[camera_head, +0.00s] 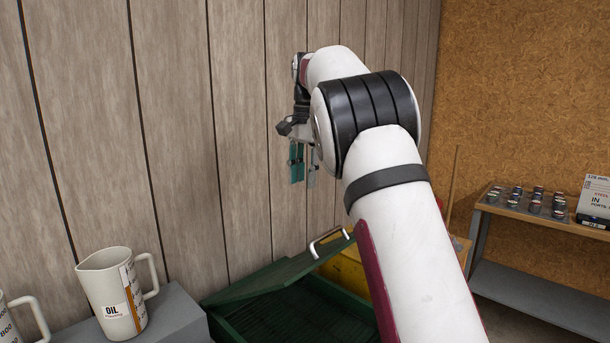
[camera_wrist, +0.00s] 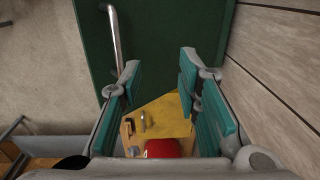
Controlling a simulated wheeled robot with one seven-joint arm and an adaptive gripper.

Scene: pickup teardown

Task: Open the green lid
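The green lid (camera_head: 268,281) of a dark green bin (camera_head: 300,318) is partly raised and tilted, with the bin's inside showing below it. A metal handle (camera_head: 328,243) stands on its edge. In the wrist view the lid (camera_wrist: 175,35) fills the upper middle, and the handle (camera_wrist: 115,40) lies left of the fingers. My gripper (camera_head: 304,163) is above the lid, pointing down near the wall, apart from the handle. In the wrist view its teal fingers (camera_wrist: 158,75) are spread with nothing held between them. My arm hides the bin's right side.
A plank wall (camera_head: 175,130) runs close behind the bin. A white oil jug (camera_head: 112,300) stands on a grey surface at left. A yellow object (camera_head: 345,265) is beside the bin. A shelf (camera_head: 530,212) with several small cans is at right.

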